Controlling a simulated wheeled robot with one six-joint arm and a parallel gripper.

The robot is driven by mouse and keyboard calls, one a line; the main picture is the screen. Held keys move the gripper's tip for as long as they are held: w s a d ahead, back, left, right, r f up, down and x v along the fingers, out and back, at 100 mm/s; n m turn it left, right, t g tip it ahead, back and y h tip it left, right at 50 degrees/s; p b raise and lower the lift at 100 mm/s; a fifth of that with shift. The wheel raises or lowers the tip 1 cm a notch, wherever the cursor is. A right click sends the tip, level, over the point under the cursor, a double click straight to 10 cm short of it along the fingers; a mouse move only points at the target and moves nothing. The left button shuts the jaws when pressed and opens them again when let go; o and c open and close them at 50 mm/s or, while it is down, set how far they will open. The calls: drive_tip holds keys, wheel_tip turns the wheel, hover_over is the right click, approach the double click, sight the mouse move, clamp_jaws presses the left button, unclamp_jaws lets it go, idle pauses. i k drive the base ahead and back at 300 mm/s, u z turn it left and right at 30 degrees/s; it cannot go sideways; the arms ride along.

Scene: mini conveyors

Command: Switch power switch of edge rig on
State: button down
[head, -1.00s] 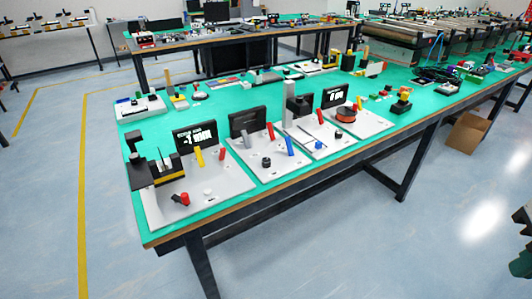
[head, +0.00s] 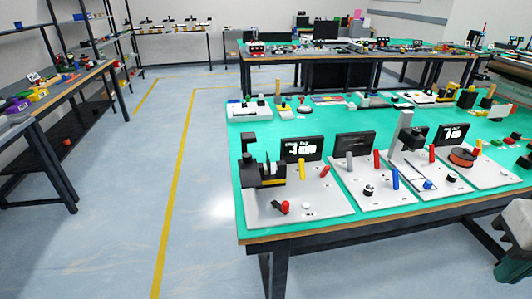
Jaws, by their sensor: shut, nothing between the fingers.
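Several light grey rig plates stand in a row on the green table. The left plate (head: 330,201) carries a black block device (head: 264,172), a lit display (head: 302,149), a yellow lever (head: 302,168), a red knob (head: 285,207) and a white knob (head: 307,206). The middle plate (head: 383,201) has a dark screen (head: 355,146), upright coloured levers and a black knob (head: 369,190). My gripper is not visible.
The green table (head: 300,230) has a wooden front edge, with open floor (head: 205,235) to its left. Shelves and a side table (head: 40,105) stand at the far left. More benches stand behind. A grey-and-green part enters at the right edge.

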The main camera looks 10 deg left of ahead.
sight(327, 168)
drive_tip(key=u, duration=0.45)
drive_tip(key=i, duration=1.05)
drive_tip(key=z, duration=0.1)
